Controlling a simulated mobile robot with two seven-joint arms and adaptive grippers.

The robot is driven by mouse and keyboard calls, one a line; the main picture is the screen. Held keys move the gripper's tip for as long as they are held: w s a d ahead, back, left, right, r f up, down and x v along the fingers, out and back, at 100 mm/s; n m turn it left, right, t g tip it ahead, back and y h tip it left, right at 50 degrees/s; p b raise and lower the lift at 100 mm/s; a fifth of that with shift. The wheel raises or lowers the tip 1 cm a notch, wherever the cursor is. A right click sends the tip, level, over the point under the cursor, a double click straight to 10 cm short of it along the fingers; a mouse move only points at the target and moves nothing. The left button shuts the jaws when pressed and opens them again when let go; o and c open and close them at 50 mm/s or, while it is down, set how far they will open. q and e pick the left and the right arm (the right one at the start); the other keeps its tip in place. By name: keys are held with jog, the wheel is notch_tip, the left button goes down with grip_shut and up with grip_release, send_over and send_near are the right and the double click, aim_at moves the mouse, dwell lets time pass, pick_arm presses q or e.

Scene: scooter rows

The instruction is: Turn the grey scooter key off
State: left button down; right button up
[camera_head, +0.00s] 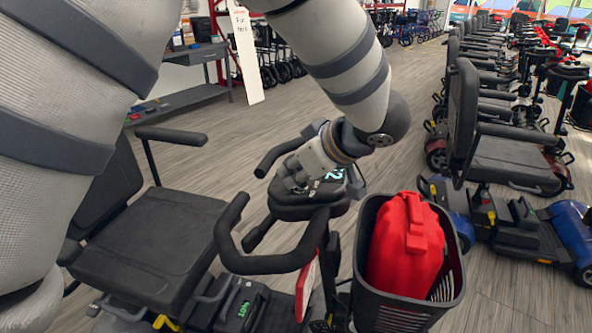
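A scooter stands in front of me, with a black seat (155,240) and black looped handlebars (270,262). Its dark control console (320,203) sits between the handlebars. My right gripper is out of view.
A black front basket (392,310) holds a red container (405,245), close right of the console. A white paper tag (246,55) hangs behind my arm. A blue scooter (568,238) and rows of others stand right. Open floor (240,130) lies beyond.

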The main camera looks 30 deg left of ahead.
pick_arm(q)
jog(key=shift+n+g, duration=0.3)
jog(key=n+g, duration=0.2)
jog(key=shift+f+n+g+b, duration=0.2)
jog(key=shift+n+g+b, duration=0.1)
jog(key=shift+n, duration=0.1)
jog(key=n+g+h+b, duration=0.1)
jog(key=n+g, duration=0.3)
jog(key=shift+s+n+b, duration=0.1)
jog(key=shift+n+b, duration=0.3)
jog(key=shift+n+g+h, duration=0.4)
jog(key=shift+n+g, duration=0.2)
jog(key=shift+g, duration=0.2)
jog(key=shift+s+r+n+g+h, duration=0.15)
jog(key=shift+n+g+h, duration=0.25)
jog(key=shift+n, duration=0.3)
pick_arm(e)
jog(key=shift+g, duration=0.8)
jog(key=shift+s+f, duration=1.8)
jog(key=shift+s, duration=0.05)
pick_arm(q)
jog(key=c, duration=1.6)
grip_release()
